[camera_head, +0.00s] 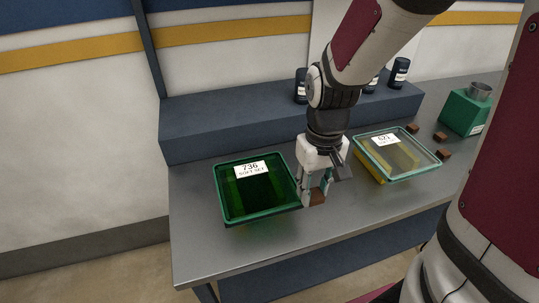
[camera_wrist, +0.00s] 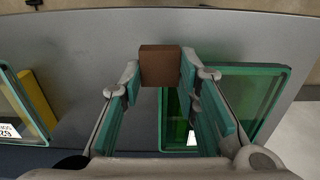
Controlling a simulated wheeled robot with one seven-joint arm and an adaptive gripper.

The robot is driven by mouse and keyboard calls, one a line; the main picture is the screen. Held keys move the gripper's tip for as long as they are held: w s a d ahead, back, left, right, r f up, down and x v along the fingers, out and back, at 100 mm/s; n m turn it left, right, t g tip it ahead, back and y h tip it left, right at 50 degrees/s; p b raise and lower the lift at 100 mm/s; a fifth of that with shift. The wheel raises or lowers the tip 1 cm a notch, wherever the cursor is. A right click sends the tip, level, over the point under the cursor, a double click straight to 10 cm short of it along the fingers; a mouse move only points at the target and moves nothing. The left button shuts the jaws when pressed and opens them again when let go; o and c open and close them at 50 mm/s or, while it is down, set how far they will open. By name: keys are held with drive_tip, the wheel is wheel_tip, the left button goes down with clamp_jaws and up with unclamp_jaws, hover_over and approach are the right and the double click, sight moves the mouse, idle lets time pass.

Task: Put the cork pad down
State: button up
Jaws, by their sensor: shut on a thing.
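The cork pad is a small brown block (camera_wrist: 160,65), held between the fingertips of my gripper (camera_wrist: 159,78) in the wrist view. In the head view the pad (camera_head: 317,198) shows low between the fingers of my gripper (camera_head: 316,188), which points down over the grey table between two trays. The fingers partly cover it there. I cannot tell whether its underside touches the table. Similar brown blocks (camera_head: 442,136) lie at the right of the table.
A green tray marked 736 (camera_head: 227,217) stands close to the left of my gripper. A clear green-rimmed tray with yellow sides (camera_head: 406,179) stands to the right. A green box with a metal cup (camera_head: 463,112) and a raised blue ledge (camera_head: 220,120) with dark canisters are behind. The front table strip is bare.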

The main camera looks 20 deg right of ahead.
hover_over(289, 194)
drive_tip(key=shift+f, duration=2.05)
drive_tip(key=shift+f, duration=0.15)
drive_tip(key=o, duration=0.7)
